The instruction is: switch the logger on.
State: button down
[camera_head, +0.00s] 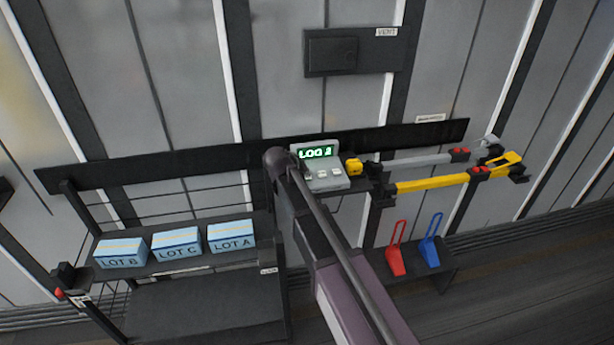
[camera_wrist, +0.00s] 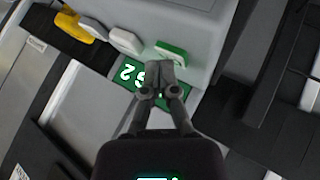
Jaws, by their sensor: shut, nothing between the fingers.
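The logger (camera_head: 324,180) is a pale grey console on a shelf at the wall, with a lit green display (camera_head: 315,153) that seems to read "LOG" and a further character. In the wrist view its display (camera_wrist: 128,76) shows bright characters upside down, partly hidden by my fingers. In the head view my arm hides part of the logger.
A yellow object (camera_head: 354,166) stands just right of the logger. Yellow (camera_head: 432,183) and grey bars are mounted farther right. Blue boxes (camera_head: 177,243) labelled as lots sit on a left shelf. Red (camera_head: 397,260) and blue (camera_head: 430,252) scoop-like items stand below. A vent box (camera_head: 353,52) hangs above.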

jog(key=shift+r, duration=0.1)
jog(key=shift+r+p, duration=0.85)
jog(key=shift+p, duration=0.1)
jog(key=shift+r+p, duration=2.5)
jog(key=shift+r, duration=0.05)
jog(key=s+d+f+m+g+y+b, duration=0.1)
jog(key=s+d+f+g+y, duration=0.1)
jog(key=s+d, duration=0.9)
jog(key=s+d+f+m+g+y, duration=0.1)
jog(key=s+d+f+g, duration=0.4)
jog(key=s+d, duration=0.7)
jog(key=shift+s+f+m+g+y+b, duration=0.35)
jog(key=shift+s+y, duration=0.55)
jog(key=shift+s, duration=0.3)
